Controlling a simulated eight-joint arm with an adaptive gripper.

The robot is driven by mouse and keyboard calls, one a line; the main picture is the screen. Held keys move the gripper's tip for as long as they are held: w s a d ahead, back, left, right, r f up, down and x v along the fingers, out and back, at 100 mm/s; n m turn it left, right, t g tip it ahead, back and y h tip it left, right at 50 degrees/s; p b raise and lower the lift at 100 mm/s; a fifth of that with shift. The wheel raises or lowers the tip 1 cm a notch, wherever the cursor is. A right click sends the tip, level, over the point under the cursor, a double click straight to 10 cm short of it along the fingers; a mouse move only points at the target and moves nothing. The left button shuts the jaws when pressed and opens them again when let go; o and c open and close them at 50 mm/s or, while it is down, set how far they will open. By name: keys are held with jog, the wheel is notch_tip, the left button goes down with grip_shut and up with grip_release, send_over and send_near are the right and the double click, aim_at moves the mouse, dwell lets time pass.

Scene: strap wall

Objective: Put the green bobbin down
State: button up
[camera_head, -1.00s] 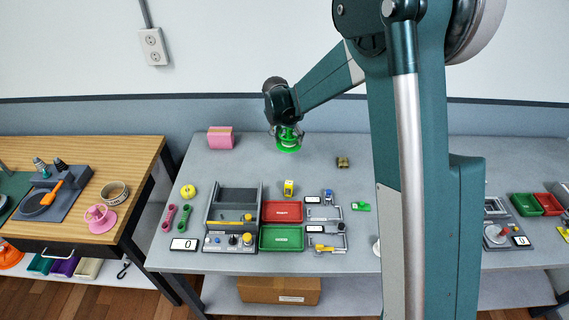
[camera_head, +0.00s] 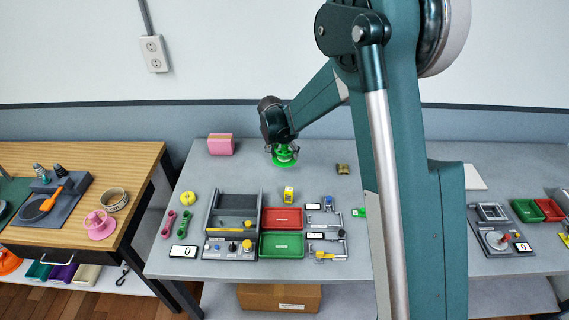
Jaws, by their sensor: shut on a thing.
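The green bobbin (camera_head: 284,160) is at the back middle of the grey table, with a wide flange at its lower end. My gripper (camera_head: 283,148) is directly above it, pointing down, and is shut on it. The bobbin stands upright. At this size I cannot tell whether its lower flange touches the table top or hangs just above it. The gripper's fingers partly hide the bobbin's upper part.
A pink block (camera_head: 221,144) stands to the left of the bobbin, and a small olive-brown block (camera_head: 342,169) lies to the right. A yellow block (camera_head: 289,194), a red tray (camera_head: 283,219) and a green tray (camera_head: 281,245) are in front. The table around the bobbin is bare.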

aim_at(282, 153)
jog(key=shift+f, duration=1.05)
jog(key=shift+f, duration=1.9)
jog(key=shift+f+b, duration=0.15)
jog(key=shift+b, duration=0.15)
jog(key=o, duration=0.9)
jog(key=shift+r, duration=0.25)
jog(key=shift+p+v, duration=0.5)
jog(key=shift+v, duration=5.45)
jog(key=shift+s, duration=0.1)
